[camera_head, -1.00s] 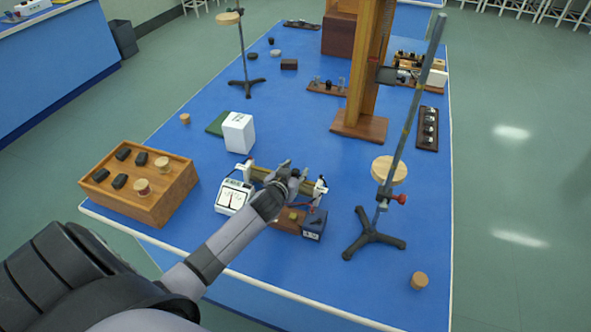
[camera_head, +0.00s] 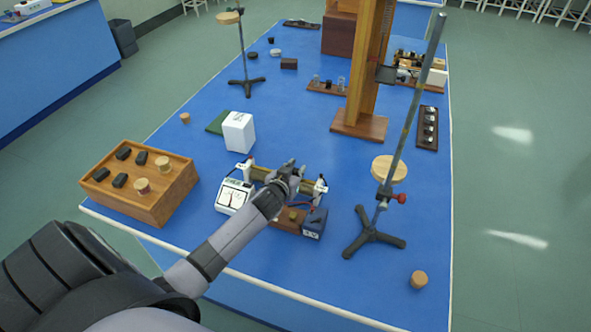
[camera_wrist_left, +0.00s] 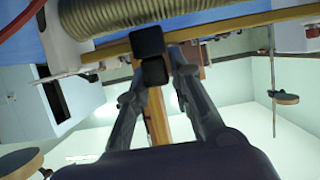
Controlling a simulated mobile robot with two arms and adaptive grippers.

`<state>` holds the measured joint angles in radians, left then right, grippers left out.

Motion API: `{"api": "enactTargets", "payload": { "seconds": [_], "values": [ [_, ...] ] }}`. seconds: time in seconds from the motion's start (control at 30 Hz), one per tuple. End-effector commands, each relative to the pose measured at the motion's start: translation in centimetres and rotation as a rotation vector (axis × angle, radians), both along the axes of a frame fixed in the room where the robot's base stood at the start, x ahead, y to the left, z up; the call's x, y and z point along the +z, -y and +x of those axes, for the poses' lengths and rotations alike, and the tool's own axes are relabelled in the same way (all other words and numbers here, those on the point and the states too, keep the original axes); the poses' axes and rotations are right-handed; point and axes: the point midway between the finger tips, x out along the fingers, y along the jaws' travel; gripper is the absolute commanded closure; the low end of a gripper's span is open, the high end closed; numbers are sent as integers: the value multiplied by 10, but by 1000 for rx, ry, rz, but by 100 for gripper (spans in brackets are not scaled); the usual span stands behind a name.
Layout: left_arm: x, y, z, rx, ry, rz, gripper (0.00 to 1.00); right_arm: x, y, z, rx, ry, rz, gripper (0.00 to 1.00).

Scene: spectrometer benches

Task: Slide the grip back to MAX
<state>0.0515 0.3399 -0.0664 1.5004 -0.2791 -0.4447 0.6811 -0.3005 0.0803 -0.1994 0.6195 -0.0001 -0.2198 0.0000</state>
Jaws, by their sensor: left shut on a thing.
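A slide rheostat with a coil (camera_wrist_left: 120,15) between white end posts stands near the table's front edge. In the left wrist view its small black grip (camera_wrist_left: 148,42) sits on a brass rod beside the coil. My left gripper (camera_wrist_left: 155,68) is shut on the grip, its two dark fingers meeting at it. In the head view my left gripper (camera_head: 290,170) is over the rheostat's middle to right part and hides the grip and some of the coil. No MAX mark can be read. My right gripper is not in view.
A metal stand (camera_head: 373,238) rises to the right. A wooden tray (camera_head: 150,208) with black and cork pieces lies left.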

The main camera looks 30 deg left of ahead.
Motion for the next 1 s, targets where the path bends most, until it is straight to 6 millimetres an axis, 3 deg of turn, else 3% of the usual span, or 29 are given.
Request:
{"api": "enactTargets", "payload": {
  "seconds": [0.53,0.67,0.83,1.0],
  "values": [
    [0,-2,-1,1,-1,-2,100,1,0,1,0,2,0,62],
    [0,-25,-6,4,-4,1,100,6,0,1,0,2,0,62],
    [0,-66,-16,4,-5,5,100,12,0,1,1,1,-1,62],
    [0,-87,-21,1,0,-1,100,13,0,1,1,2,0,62]
  ]
}}
